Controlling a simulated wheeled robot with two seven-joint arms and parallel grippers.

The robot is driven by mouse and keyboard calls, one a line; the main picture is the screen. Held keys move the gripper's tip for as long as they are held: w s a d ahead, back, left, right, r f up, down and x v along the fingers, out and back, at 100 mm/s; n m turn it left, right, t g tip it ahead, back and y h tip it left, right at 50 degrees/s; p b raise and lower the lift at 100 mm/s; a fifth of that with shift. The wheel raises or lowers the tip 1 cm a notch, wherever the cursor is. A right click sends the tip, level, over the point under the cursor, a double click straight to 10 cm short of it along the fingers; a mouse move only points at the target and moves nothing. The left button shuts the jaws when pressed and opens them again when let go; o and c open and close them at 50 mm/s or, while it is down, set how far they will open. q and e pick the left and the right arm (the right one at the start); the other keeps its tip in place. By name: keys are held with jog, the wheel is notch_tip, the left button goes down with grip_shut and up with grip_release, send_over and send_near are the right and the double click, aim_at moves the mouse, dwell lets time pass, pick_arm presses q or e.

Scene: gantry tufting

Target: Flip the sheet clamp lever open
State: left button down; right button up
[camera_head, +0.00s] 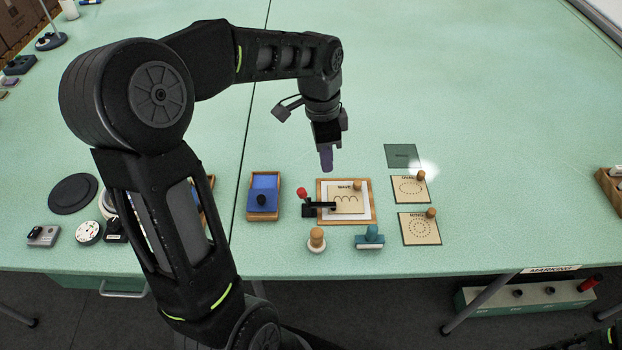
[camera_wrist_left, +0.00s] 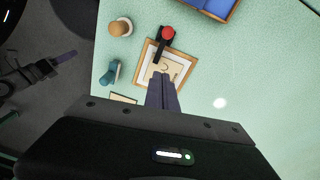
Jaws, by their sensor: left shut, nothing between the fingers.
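The sheet clamp lever (camera_head: 302,193) has a red knob and a black body at the left side of a wooden-framed board (camera_head: 371,214). Its black bar (camera_head: 322,205) reaches over the left part of a sheet marked with a wavy line (camera_head: 349,204). My left gripper (camera_head: 326,160) is shut and empty, pointing down above and behind the board's far edge. In the left wrist view, the shut fingers (camera_wrist_left: 162,82) overlap the near part of the board, and the lever's red knob (camera_wrist_left: 167,33) lies beyond them, apart from them.
A blue pad in a wooden tray (camera_head: 264,187) lies left of the board. A wooden knob stamp (camera_head: 317,240) and a teal stamp (camera_head: 370,237) stand in front. Template cards (camera_head: 421,229) lie right. The table's back right is clear.

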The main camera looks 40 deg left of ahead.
pick_arm(q)
jog(key=f, duration=0.2)
jog(key=s+a+f+p, duration=0.1)
jog(key=f, duration=0.1)
jog(key=s+f, duration=0.1)
jog(key=f, duration=0.1)
jog(key=shift+s+a+f+p, duration=0.1)
jog(key=shift+s+a+p, duration=0.2)
jog(key=shift+a, duration=0.1)
jog(key=shift+a+f, duration=0.15)
